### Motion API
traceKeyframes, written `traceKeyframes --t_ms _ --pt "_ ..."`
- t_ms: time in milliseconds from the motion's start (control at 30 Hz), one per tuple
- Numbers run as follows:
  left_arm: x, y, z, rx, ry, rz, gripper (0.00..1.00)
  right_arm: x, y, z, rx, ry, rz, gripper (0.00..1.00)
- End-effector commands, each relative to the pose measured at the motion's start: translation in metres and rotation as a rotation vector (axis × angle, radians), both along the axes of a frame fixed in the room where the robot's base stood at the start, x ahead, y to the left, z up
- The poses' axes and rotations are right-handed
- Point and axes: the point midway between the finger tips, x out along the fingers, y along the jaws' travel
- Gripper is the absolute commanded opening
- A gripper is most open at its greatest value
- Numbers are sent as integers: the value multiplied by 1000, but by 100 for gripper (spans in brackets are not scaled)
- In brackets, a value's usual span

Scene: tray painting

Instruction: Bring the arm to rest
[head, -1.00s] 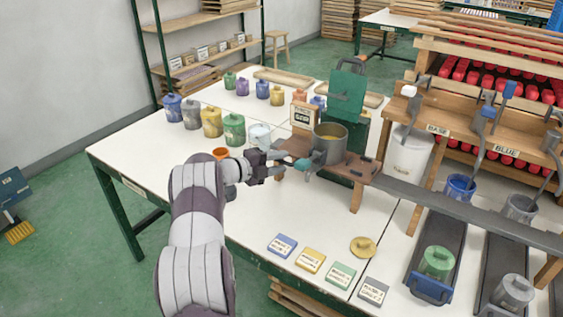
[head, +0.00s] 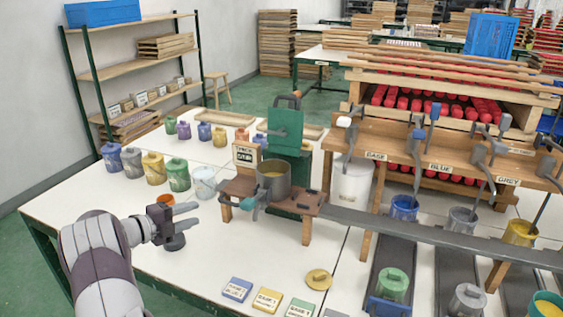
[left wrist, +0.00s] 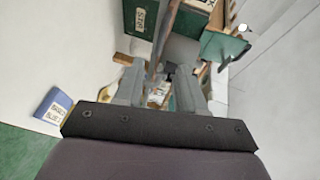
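My left arm (head: 98,256) comes in from the lower left in the head view. My right gripper is not in view.
Several coloured jars (head: 153,168) stand along the table's far left. A green machine (head: 286,132) rises behind the pot. Label cards (head: 237,289) and a yellow lid (head: 318,279) lie at the front. The white table (head: 225,245) is clear between gripper and cards.

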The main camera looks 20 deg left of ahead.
Motion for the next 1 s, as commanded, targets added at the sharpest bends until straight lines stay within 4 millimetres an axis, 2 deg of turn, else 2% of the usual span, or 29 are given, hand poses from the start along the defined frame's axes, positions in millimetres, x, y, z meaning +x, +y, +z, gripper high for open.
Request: traceKeyframes --t_ms 100,167,233,300,367,433,533,700,800,900,1000 --pt "0 1 -1 -10 7 5 39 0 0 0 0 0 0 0" --pt "3 11 -7 -27 45 65 39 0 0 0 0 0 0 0" --pt "5 37 -25 -109 117 250 39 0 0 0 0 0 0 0" --pt "-8 70 -50 -278 229 554 39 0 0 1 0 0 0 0" --pt "-22 74 -57 -455 349 832 39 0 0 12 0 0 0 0" --pt "-47 37 -59 -666 526 1130 39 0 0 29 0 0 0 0" --pt "-93 -47 -58 -865 771 1420 39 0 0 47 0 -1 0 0" --pt "-175 -190 -24 -987 1110 1660 39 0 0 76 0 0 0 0" --pt "-212 -254 4 -972 1240 1669 39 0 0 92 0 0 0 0" --pt "-223 -295 34 -921 1264 1552 39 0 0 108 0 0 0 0" --pt "-217 -313 45 -883 1257 1467 39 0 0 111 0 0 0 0"
